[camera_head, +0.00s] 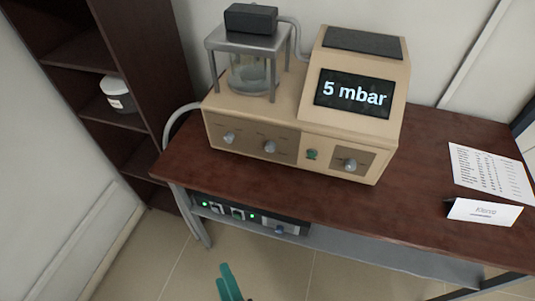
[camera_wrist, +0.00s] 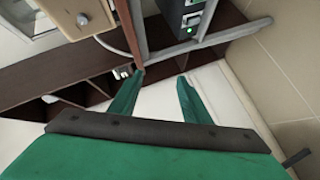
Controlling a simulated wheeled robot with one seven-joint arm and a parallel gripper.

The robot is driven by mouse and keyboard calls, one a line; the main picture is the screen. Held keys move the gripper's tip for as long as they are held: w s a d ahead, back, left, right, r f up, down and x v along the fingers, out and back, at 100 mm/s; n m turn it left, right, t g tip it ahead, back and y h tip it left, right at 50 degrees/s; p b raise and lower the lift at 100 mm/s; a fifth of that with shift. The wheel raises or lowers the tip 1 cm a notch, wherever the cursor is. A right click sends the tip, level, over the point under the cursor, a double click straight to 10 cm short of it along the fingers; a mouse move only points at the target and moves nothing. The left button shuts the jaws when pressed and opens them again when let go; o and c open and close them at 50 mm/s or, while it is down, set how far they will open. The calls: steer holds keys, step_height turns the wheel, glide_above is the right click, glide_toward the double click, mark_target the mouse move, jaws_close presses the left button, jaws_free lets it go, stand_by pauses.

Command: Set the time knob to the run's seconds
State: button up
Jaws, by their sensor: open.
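A tan bench instrument (camera_head: 300,100) stands on the dark wood table, its display reading "5 mbar". Its front has a left knob (camera_head: 229,138), a middle knob (camera_head: 269,147), a green button (camera_head: 312,154) and a right knob (camera_head: 350,165). The labels are too small to read, so I cannot tell which is the time knob. In the wrist view, a corner of a tan box with one knob (camera_wrist: 82,20) shows at the top. My gripper (camera_head: 230,284) is low in front of the table, away from the knobs. The wrist view shows its green fingers (camera_wrist: 156,90) apart and empty.
A glass vessel in a metal frame (camera_head: 250,72) sits on the instrument's left. A printed sheet (camera_head: 490,172) and a folded name card (camera_head: 485,211) lie at the table's right. A unit with green lights (camera_head: 237,213) sits under the table. A dark shelf (camera_head: 150,60) stands left.

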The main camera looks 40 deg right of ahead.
steer(key=w+d+r+n+h, duration=0.1)
steer(key=w+d+n+h, duration=0.1)
steer(key=w+d+n, duration=0.25)
steer(key=n+g+h, duration=0.4)
steer(key=n+h, duration=0.3)
steer(key=h, duration=0.3)
glide_toward(269, 150)
steer(key=x, duration=0.8)
steer(key=shift+r, duration=0.1)
steer(key=c, duration=1)
